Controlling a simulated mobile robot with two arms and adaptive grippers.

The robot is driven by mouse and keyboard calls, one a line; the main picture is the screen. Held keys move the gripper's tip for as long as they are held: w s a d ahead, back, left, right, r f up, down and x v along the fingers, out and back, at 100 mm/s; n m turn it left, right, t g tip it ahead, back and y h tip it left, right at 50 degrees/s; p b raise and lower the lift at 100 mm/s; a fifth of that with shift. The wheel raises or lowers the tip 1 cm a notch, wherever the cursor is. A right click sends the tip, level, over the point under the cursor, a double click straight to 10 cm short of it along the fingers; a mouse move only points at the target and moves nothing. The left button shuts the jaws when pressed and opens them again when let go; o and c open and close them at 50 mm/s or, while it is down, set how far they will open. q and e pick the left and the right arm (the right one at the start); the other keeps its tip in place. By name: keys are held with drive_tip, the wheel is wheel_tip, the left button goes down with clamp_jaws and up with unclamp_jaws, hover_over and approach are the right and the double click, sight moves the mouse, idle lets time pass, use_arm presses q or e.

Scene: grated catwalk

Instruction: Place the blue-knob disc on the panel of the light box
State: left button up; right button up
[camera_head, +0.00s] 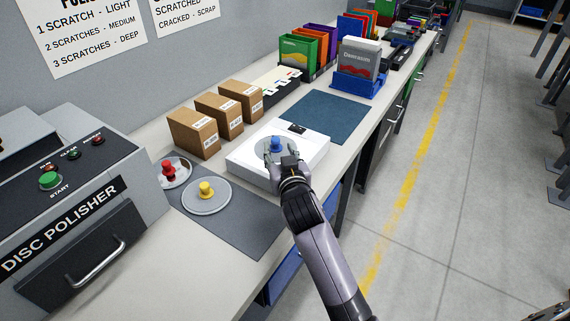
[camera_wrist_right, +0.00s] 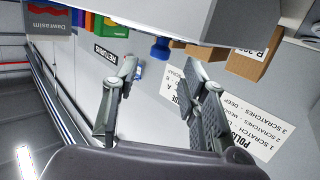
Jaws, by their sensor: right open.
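The blue-knob disc (camera_head: 262,146) lies on the top of the white light box (camera_head: 314,153) in the head view, partly hidden by my right gripper. Its blue knob also shows in the right wrist view (camera_wrist_right: 160,48), against the pale underside-looking edge of the light box (camera_wrist_right: 175,18). My right gripper (camera_head: 277,154) is at the near side of the knob. In the right wrist view its two fingers (camera_wrist_right: 160,72) are spread, with the knob just beyond and between the tips, not gripped. My left gripper is not in view.
A red-knob disc (camera_head: 169,173) and a yellow-knob disc (camera_head: 206,195) lie on a dark mat (camera_head: 240,225) beside the disc polisher (camera_head: 75,215). Several cardboard boxes (camera_head: 193,134) stand behind the light box. A blue mat (camera_head: 318,115) beyond it is bare.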

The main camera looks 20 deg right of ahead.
drive_tip(key=v, duration=0.7)
drive_tip(key=shift+d, duration=0.1)
drive_tip(key=shift+w, duration=0.1)
